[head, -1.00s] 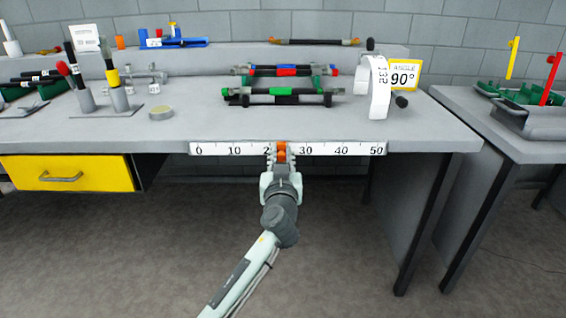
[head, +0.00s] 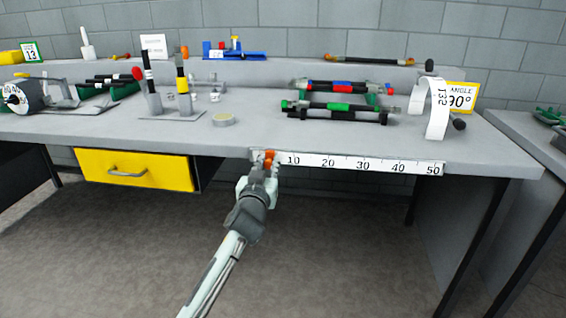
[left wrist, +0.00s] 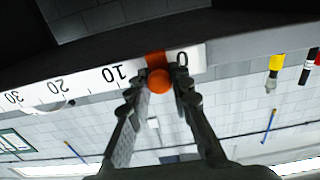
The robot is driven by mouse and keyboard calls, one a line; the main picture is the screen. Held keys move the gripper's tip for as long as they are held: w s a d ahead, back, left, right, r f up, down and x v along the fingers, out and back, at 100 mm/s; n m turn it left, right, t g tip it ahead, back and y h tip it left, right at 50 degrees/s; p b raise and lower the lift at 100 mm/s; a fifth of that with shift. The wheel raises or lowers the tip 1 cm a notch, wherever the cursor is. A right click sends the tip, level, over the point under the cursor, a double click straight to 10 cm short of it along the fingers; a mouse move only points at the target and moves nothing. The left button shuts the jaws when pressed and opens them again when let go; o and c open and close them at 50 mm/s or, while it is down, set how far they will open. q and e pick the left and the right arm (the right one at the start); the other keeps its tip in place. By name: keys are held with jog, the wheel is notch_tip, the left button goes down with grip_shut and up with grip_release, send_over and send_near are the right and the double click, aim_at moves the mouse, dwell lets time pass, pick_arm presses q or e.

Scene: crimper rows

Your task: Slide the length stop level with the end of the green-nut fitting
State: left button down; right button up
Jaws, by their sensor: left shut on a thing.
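The length stop is an orange slider with a round knob (head: 268,158) on the white scale (head: 345,163) along the bench's front edge. In the left wrist view the stop (left wrist: 158,79) sits between 0 and 10 on the scale (left wrist: 90,82). My left gripper (head: 265,170) is shut on the stop's knob, its fingers on either side of it in the wrist view (left wrist: 160,92). A black hose assembly (head: 315,106) with green parts lies on a rack behind the scale. Which green part is the nut is too small to tell. My right gripper is out of view.
A second hose assembly (head: 345,86) with red and blue parts lies behind it. A white curved gauge (head: 438,105) and a yellow 90° sign (head: 460,96) stand at the right. A yellow drawer (head: 135,170) hangs below the bench.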

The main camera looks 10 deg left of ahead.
pick_arm(q)
jog(key=shift+a, duration=0.55)
jog(key=c, duration=1.4)
grip_release()
jog(key=shift+d, duration=0.1)
jog(key=shift+o, duration=0.2)
jog(key=shift+s, duration=0.1)
jog(key=s, duration=1.2)
jog(key=shift+w, duration=0.1)
